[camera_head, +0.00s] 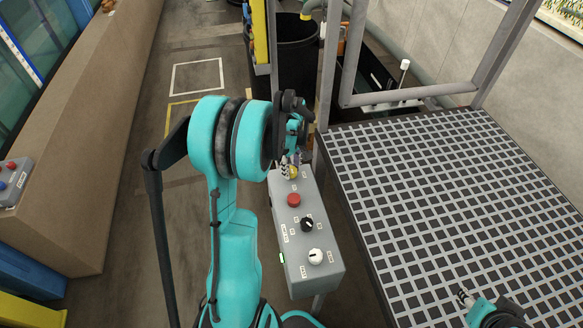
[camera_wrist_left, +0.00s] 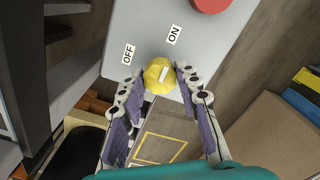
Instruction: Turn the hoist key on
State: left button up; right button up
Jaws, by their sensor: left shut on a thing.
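The hoist key is a yellow round knob (camera_head: 293,173) at the far end of a grey control box (camera_head: 318,279). In the left wrist view the knob (camera_wrist_left: 158,74) has a white pointer stripe. The stripe tilts up and slightly right, toward the ON label (camera_wrist_left: 174,35) rather than the OFF label (camera_wrist_left: 128,54). My left gripper (camera_head: 289,162) is shut on the knob, its two fingers (camera_wrist_left: 160,69) on either side of it. My right gripper (camera_head: 466,297) shows only partly, over the grating at lower right; its opening is unclear.
A red button (camera_head: 293,199), a black knob (camera_head: 307,224) and a white knob (camera_head: 315,256) sit on the same box. A metal grating (camera_head: 450,190) with grey frame posts (camera_head: 347,60) lies right. A black bin (camera_head: 297,60) stands behind.

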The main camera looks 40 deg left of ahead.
aim_at(292, 169)
pick_arm(q)
jog(key=shift+o, duration=0.2)
jog(key=o, duration=1.1)
notch_tip(292, 169, up, 12)
dwell(0.3)
